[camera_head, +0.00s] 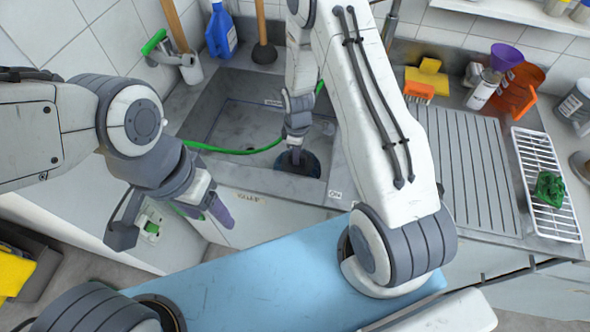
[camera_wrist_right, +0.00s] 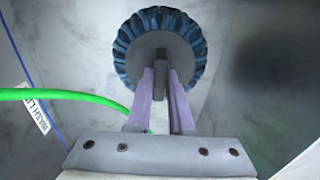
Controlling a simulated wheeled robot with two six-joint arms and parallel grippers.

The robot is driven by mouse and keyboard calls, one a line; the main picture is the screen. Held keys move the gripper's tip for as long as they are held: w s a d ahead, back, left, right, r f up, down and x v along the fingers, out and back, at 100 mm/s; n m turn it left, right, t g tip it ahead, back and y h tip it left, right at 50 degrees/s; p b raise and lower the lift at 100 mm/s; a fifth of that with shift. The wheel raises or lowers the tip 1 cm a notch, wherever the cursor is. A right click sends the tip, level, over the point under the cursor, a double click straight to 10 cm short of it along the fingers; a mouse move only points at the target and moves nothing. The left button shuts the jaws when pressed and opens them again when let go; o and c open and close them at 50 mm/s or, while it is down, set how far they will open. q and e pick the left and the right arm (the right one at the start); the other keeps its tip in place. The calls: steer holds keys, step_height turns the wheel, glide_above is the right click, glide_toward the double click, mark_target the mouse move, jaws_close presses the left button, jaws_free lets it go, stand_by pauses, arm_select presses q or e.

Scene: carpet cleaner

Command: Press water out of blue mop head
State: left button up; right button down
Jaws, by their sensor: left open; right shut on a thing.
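The blue mop head (camera_wrist_right: 196,35) is round and grey-backed, with a ruffled blue rim, in the right wrist view. In the head view it shows as a dark disc (camera_head: 297,163) low in the grey sink (camera_head: 232,122). My right gripper (camera_wrist_right: 162,72) is shut on the mop head's grey centre part; in the head view the right gripper (camera_head: 296,152) reaches down into the sink. Whether the mop head touches the sink floor I cannot tell. My left gripper (camera_head: 172,222) is open and empty, in front of the sink's left side.
A green hose (camera_head: 235,151) runs across the sink beside the right gripper. A drainboard (camera_head: 465,165), a white rack (camera_head: 546,180) with a green cloth and sponges (camera_head: 428,78) lie to the right. A blue bottle (camera_head: 221,32) and a plunger (camera_head: 263,45) stand behind the sink.

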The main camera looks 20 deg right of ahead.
steer(key=shift+r+p, duration=0.55)
steer(key=shift+r, duration=0.25)
step_height(320, 180, up, 18)
steer(key=p, duration=1.4)
steer(key=shift+r, duration=0.2)
stand_by(0.8)
stand_by(1.0)
